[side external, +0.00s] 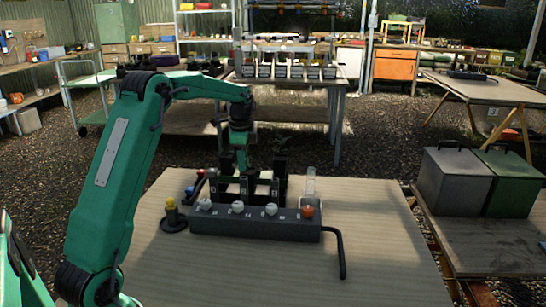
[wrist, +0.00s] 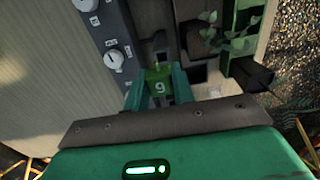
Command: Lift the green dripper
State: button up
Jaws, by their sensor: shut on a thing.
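The green dripper (wrist: 159,82) shows in the wrist view as a small green block with a pale digit on top. It sits between the two green fingers of my gripper (wrist: 158,92), which are shut on it. In the side external view my gripper (side external: 242,163) points down behind the dark box with knobs (side external: 270,226), among dark upright holders. The dripper cannot be made out clearly there. Whether its lower end is clear of the holder is hidden.
A row of dark uprights (side external: 280,173) with pale parts stands behind the knob box. A yellow-topped piece on a round dark base (side external: 173,222) stands left. A bent black rod (side external: 341,255) sticks out at the right. The table front (side external: 250,275) is bare.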

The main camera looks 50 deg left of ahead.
jog(key=d+r, duration=0.6)
jog(key=d, duration=0.5)
jog(key=shift+s+r, duration=0.2)
jog(key=shift+s, duration=0.05)
